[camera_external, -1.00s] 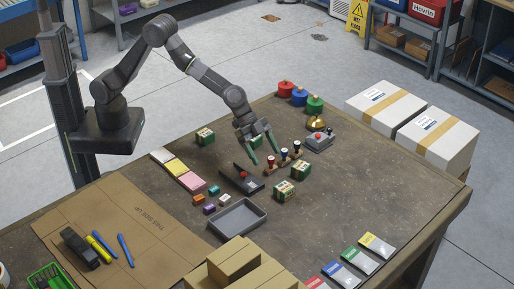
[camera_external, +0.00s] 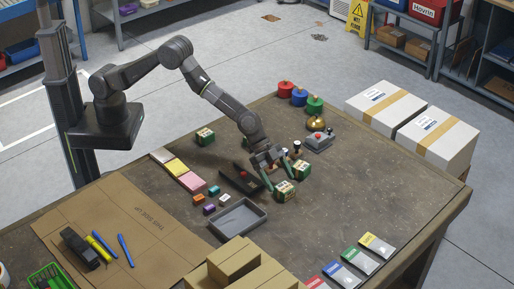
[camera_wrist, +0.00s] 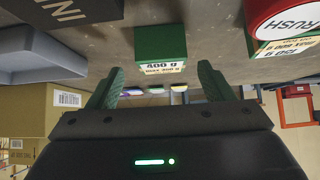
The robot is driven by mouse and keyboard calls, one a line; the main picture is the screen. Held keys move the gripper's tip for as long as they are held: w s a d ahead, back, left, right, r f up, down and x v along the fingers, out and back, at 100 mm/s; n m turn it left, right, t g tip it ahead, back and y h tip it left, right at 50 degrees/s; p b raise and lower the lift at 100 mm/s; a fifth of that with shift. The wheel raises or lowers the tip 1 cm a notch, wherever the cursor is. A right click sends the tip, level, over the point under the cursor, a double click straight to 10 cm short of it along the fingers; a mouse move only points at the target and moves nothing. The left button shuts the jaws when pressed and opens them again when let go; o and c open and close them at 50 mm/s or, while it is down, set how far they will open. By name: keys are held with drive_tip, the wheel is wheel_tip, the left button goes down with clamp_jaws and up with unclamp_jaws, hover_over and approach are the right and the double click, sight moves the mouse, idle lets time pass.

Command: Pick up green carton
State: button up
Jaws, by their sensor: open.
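A green carton with a pale label (camera_external: 285,191) stands on the table just beyond my gripper (camera_external: 279,180). In the wrist view the carton (camera_wrist: 160,42) is ahead, lined up between the two green fingertips, with its "400 g" label facing me. My gripper (camera_wrist: 160,72) is open and empty; a gap shows between each finger and the carton. A second green carton (camera_external: 302,170) stands close behind to the right. A third (camera_external: 205,137) stands apart at the back left of the table.
A dark stand (camera_external: 240,178) is left of my gripper, and a grey tray (camera_external: 238,230) lies in front. Cardboard boxes (camera_external: 235,262) stand at the front edge.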

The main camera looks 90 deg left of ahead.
sight(284, 186)
drive_tip(key=shift+p+x, duration=0.7)
drive_tip(key=shift+x, duration=1.4)
drive_tip(key=shift+w+a, duration=0.1)
drive_tip(key=shift+r, duration=0.1)
drive_tip(key=c, duration=1.4)
